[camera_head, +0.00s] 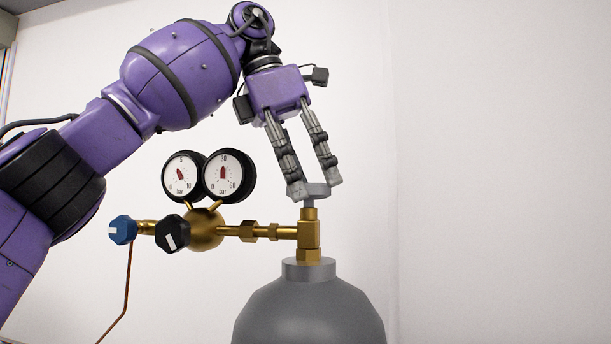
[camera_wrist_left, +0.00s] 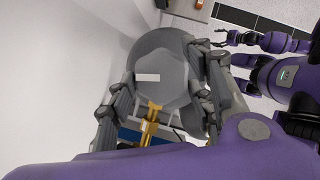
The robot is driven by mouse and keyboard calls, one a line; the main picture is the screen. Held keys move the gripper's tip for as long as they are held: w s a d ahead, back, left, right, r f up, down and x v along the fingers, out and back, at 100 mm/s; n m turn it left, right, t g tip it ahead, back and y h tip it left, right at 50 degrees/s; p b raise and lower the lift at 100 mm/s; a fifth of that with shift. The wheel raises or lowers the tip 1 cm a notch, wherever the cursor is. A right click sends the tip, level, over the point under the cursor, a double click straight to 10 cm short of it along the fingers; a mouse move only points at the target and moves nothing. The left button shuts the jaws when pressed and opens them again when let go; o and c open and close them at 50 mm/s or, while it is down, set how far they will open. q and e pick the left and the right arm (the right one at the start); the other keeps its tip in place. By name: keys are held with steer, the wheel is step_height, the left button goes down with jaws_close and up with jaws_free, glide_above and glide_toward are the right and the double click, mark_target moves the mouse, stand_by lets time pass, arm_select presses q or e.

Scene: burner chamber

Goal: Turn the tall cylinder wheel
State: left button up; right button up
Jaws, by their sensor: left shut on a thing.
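The tall grey cylinder (camera_head: 308,312) stands upright at the lower middle of the head view. Its small grey wheel (camera_head: 318,190) sits on top of the brass valve (camera_head: 309,234). My left gripper (camera_head: 316,192) reaches down from above and is shut on the wheel, with a fingertip on either side of it. In the left wrist view, a grey surface with a white bar (camera_wrist_left: 147,77) shows between the fingers; brass fittings (camera_wrist_left: 151,122) lie below it. My right gripper (camera_wrist_left: 225,40) shows small at the upper right of that view, away from the cylinder; its finger state is unclear.
Two round gauges (camera_head: 222,176) stand left of the valve on a brass regulator (camera_head: 203,230), close to my left gripper. A black knob (camera_head: 173,233) and a blue knob (camera_head: 122,230) stick out there. A copper pipe (camera_head: 127,285) runs down. The right side shows only white wall.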

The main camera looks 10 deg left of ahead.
arm_select(q)
steer(key=shift+w+r+m+g, duration=0.1)
steer(key=shift+m+g, duration=0.3)
steer(key=shift+m, duration=1.1)
steer(key=o, duration=1.1)
steer(key=shift+w+a, duration=0.1)
